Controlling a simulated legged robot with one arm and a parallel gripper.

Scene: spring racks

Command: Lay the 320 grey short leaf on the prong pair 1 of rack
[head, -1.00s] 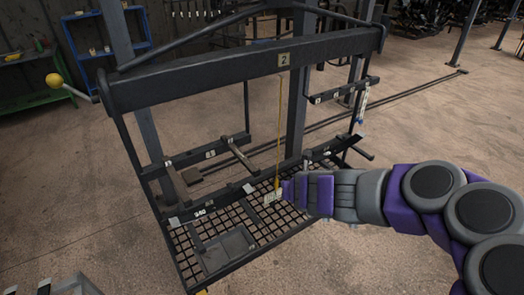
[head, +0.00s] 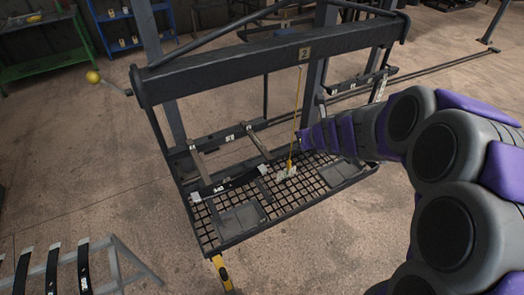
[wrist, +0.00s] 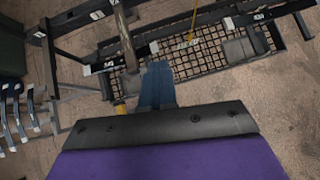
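The rack (head: 270,60) is a dark frame with a barred tray at its base. Two pale prongs (head: 200,160) stick out at its left side, with small number plates on the bar behind. A dark leaf with pale ends (head: 232,186) lies across the front there, near the prong tips. Its printed number is not clear to me, and it also shows in the wrist view (wrist: 122,58). My gripper (wrist: 158,85) shows blue fingers close together in the wrist view, with no leaf visible in them. I cannot tell whether they are shut. In the head view it points at the rack's right half.
A stand (head: 125,262) with several dark leaves (head: 52,268) is at the lower left. A yellow cord (head: 297,110) with a tag hangs from the beam. A yellow-ended handle (head: 222,272) is at the front. A green bench (head: 40,50) and blue shelf (head: 120,25) stand behind.

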